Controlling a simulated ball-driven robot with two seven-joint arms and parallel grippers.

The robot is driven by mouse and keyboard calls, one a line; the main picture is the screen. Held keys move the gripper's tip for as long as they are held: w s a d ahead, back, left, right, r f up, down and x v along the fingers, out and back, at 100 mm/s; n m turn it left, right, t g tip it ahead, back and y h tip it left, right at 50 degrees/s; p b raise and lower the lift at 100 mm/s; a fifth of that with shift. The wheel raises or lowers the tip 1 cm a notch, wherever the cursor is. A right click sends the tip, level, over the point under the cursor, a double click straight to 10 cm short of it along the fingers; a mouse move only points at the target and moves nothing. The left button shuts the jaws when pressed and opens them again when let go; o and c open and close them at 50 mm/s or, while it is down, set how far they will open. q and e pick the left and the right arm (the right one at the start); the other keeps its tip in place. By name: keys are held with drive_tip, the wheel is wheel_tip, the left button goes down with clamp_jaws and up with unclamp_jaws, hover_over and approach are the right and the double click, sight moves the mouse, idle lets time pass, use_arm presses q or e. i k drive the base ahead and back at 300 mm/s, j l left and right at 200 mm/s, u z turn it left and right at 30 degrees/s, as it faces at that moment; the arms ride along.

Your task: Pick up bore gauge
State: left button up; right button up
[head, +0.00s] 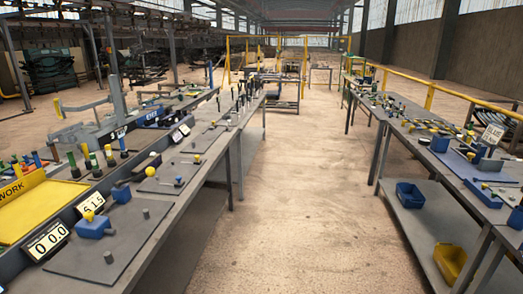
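I cannot tell for sure which item is the bore gauge; the tools on the benches are small in the head view. On the left bench (180,218), a grey mat (85,260) carries a blue block with a yellow knob (95,225) and small dark cylinders (108,257). Behind it are a second blue piece (121,193) and a yellow ball (149,171). More small tools with yellow and blue parts lie on the right bench (400,150). Neither of my grippers shows in the head view.
A wide, clear floor aisle (290,190) runs between the benches. Number displays (47,240) and a yellow tray (30,210) line the left bench. A blue bin (409,195) and a yellow bin (450,262) sit on the right bench's lower shelf. Yellow rails (430,95) stand beyond.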

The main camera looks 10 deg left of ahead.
sight(119, 133)
drive_tip(key=i+u, duration=0.15)
drive_tip(key=i, duration=0.3)
drive_tip(key=i+l+u, duration=0.15)
drive_tip(key=i, duration=0.25)
drive_tip(key=i+l+u, duration=0.15)
drive_tip(key=i, duration=0.3)
